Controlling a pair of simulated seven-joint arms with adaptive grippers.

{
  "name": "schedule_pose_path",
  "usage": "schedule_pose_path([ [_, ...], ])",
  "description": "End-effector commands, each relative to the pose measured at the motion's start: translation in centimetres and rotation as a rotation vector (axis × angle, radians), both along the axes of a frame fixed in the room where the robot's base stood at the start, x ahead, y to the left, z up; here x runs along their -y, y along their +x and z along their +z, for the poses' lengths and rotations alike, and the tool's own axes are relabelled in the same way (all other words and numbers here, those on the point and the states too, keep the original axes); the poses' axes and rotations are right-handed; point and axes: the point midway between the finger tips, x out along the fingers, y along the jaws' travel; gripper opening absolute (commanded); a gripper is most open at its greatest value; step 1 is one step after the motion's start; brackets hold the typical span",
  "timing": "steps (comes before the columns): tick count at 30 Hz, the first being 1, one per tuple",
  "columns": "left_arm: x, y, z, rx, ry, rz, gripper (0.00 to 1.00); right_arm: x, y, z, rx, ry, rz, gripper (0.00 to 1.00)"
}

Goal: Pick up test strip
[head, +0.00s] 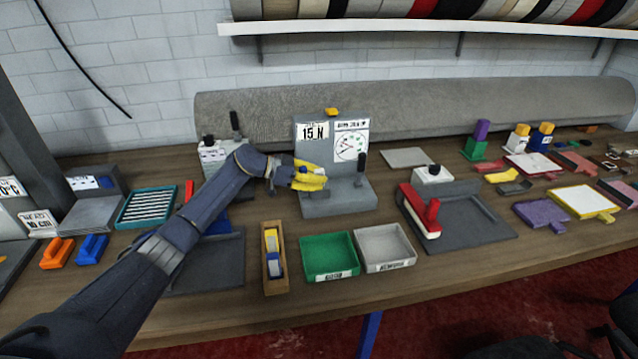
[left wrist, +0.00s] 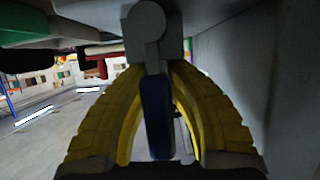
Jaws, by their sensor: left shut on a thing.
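My left gripper (head: 311,178), with yellow fingers, is at the front left of the grey tester (head: 350,192) with the 15 N sign and dial. In the left wrist view, its fingers (left wrist: 158,150) are shut on an upright blue piece (left wrist: 156,112). The top of this piece meets a grey rounded part (left wrist: 148,22). I cannot tell if the blue piece is the test strip. A teal tray (head: 122,222) at the left holds several pale strips (head: 150,203). My right gripper is not in view.
A wooden box (head: 283,287) with yellow and blue pieces, a green tray (head: 329,256) and a grey tray (head: 384,247) stand along the bench front. A dark board (head: 470,225) with a red-handled tool (head: 432,215) is right of the tester. A carpet roll (head: 430,110) lies behind.

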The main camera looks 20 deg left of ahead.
Motion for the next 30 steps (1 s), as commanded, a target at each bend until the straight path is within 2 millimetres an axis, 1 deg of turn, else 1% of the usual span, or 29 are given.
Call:
schedule_pose_path([
  [8, 0.0, 0.0, 0.3, 0.001, 0.000, 0.000, 0.00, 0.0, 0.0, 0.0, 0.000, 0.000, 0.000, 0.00],
  [14, 0.0, 0.0, 1.8, 0.002, 0.001, -0.001, 0.00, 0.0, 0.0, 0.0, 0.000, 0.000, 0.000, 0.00],
  [20, -0.1, 0.0, 5.0, 0.004, 0.002, -0.001, 0.00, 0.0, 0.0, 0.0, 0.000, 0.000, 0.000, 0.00],
  [26, -0.1, 0.0, 9.0, 0.004, 0.002, -0.001, 0.00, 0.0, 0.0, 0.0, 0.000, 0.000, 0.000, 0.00],
  [30, 0.0, 0.0, 12.1, 0.004, 0.002, -0.001, 0.00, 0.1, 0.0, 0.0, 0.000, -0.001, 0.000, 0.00],
])
